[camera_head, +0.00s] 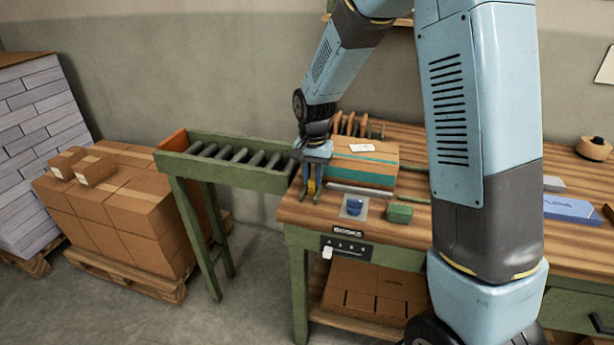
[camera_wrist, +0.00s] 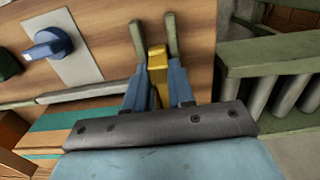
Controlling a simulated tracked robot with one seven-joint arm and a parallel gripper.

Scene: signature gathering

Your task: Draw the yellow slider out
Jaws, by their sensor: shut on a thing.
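The yellow slider (camera_wrist: 157,68) stands between the two fingers of my gripper (camera_wrist: 154,38) in the wrist view, and the gripper is shut on it. In the head view, my gripper (camera_head: 310,192) points down at the left end of the wooden workbench (camera_head: 290,212), with a bit of the yellow slider (camera_head: 312,186) showing between its fingers. My fingers hide much of the slider. How far it stands out of its seat cannot be told.
A blue knob on a pale plate (camera_head: 354,206) and a green block (camera_head: 399,214) are right of my gripper. A taped cardboard box (camera_head: 365,165) and a metal bar (camera_head: 365,191) are close behind. A green roller conveyor (camera_head: 225,171) adjoins the bench on the left.

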